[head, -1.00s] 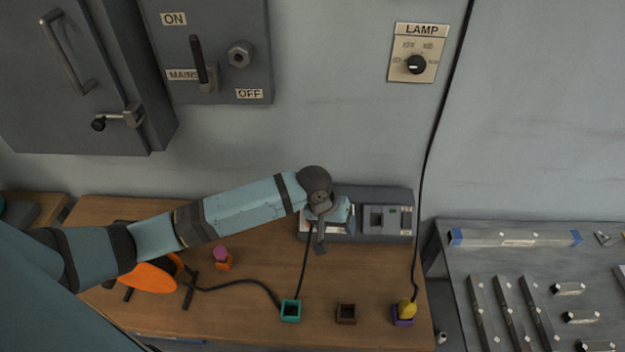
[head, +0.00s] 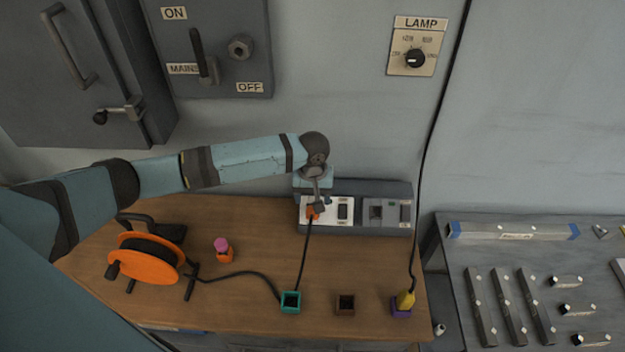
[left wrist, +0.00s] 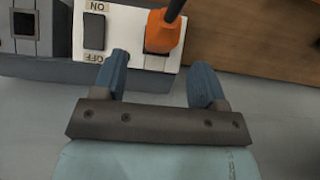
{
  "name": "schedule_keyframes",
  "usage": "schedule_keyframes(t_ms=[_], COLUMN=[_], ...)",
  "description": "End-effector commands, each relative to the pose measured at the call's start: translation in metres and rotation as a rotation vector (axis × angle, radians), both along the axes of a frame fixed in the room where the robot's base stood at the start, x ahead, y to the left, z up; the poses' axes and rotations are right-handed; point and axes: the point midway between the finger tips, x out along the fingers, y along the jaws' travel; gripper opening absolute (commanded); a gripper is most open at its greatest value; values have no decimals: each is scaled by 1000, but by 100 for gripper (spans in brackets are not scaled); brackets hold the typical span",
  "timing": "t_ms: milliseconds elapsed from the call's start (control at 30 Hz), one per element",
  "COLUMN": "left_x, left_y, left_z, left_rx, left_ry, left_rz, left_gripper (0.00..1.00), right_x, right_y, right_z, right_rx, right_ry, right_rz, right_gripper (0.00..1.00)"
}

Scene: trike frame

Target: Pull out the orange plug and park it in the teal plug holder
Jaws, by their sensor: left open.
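The orange plug (head: 311,212) sits in the white socket panel (head: 328,219) on the grey box at the back of the bench. Its black cable runs down to the front. In the left wrist view the orange plug (left wrist: 163,32) stands in the panel beyond the fingertips, between their lines. My left gripper (head: 318,205) is open and empty just behind the plug; it also shows in the left wrist view (left wrist: 160,80). The teal plug holder (head: 290,302) stands at the bench's front, with the cable passing at its back edge. My right gripper is not in view.
A black switch (left wrist: 94,31) marked ON and OFF is beside the plug. A brown holder (head: 345,304) and a purple holder (head: 401,311) with a yellow plug (head: 405,299) stand right of the teal one. An orange cable reel (head: 145,262) is at left.

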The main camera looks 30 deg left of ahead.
Motion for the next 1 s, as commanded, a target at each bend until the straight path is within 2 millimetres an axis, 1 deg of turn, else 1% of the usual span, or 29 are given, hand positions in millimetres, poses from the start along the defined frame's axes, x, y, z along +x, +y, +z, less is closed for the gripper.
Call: schedule_keyframes(t_ms=[100,200,300,467,700,733,767,800,867,900,933,967,1000], left_x=[0,0,0,0,0,0,0,0,0,0,0,0,0], left_y=[0,0,0,0,0,0,0,0,0,0,0,0,0], left_z=[-20,-34,-44,-51,-52,-52,-52,-52,-52,-52,-52,-52,-52], left_rx=[1,0,0,-1,0,0,0,0,0,-1,-1,-1,-1], left_ry=[3,1,1,0,-1,-1,-1,-1,-1,0,0,0,0], left_rz=[1,2,1,0,0,0,0,0,0,0,0,0,0], left_gripper=[66,66,66,66,66,61,54,45,32,22,15,12,12], right_x=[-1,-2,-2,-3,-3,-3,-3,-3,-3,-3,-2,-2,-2], right_y=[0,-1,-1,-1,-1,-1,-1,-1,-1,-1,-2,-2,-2], right_z=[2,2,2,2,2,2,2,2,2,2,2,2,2], right_rx=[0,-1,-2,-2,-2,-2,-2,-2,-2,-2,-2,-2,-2], right_ry=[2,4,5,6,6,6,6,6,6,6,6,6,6], right_rz=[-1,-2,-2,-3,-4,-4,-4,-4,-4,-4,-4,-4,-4], right_gripper=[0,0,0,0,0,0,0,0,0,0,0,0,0])
